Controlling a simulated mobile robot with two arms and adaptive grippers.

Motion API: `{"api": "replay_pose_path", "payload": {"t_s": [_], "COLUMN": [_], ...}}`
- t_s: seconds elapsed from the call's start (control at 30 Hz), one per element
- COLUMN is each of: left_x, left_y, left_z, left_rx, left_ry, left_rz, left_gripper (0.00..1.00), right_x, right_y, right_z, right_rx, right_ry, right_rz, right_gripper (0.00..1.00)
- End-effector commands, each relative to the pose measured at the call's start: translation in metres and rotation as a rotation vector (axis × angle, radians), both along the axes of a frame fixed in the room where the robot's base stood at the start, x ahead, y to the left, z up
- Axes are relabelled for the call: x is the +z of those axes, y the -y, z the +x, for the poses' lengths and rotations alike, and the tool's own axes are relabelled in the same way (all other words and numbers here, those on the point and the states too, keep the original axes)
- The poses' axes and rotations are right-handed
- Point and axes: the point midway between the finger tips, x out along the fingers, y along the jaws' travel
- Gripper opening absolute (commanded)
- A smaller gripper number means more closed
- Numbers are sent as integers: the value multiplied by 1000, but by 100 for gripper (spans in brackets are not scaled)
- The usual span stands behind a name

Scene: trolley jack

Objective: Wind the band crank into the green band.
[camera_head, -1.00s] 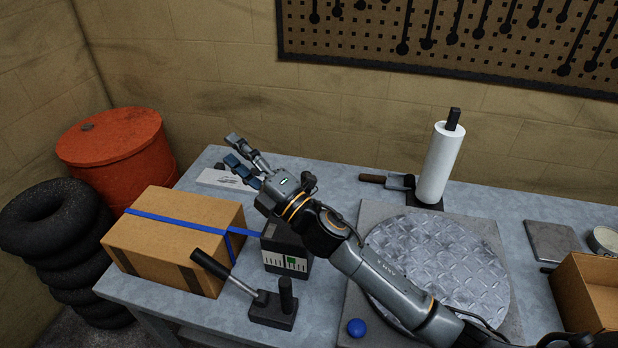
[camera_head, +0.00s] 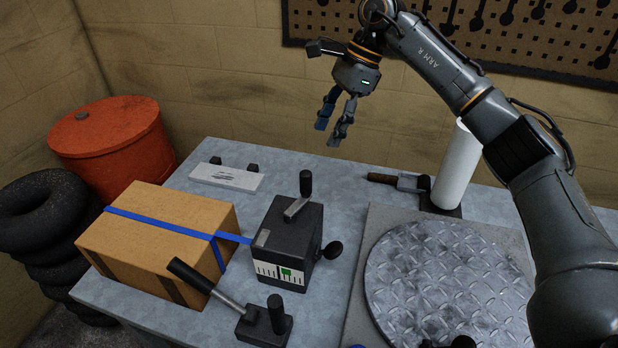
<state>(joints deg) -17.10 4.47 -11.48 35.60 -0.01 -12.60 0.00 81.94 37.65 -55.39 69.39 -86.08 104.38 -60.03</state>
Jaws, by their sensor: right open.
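The band crank (camera_head: 296,208) is a short grey arm with an upright black grip, on top of a black box (camera_head: 310,235). The box has a white dial (camera_head: 266,270) on its front with tick marks and a green band (camera_head: 287,276). The pointer is too small to read. A blue strap (camera_head: 233,238) runs from the box to a cardboard carton (camera_head: 170,225) and wraps it. My right gripper (camera_head: 331,130) is open and empty, fingers pointing down, above and behind the crank and apart from it. My left gripper is not in view.
A lever (camera_head: 205,285) on a black base (camera_head: 262,327) stands in front of the box. A black side knob (camera_head: 332,250) juts from the box's right.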

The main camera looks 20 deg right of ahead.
Motion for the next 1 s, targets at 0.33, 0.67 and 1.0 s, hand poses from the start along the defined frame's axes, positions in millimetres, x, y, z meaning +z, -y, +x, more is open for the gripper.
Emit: {"api": "replay_pose_path", "payload": {"t_s": [0.33,0.67,1.0], "left_x": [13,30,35], "left_y": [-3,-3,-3], "left_z": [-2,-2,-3], "left_rx": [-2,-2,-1], "left_ry": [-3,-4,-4], "left_rz": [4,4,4], "left_gripper": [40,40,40], "right_x": [-43,-102,-126], "right_y": [-16,-42,-51], "right_z": [-3,-5,-4], "right_rx": [2,3,1], "right_ry": [-10,-7,-5], "right_rz": [-12,-8,-8], "right_gripper": [49,49,49]}}
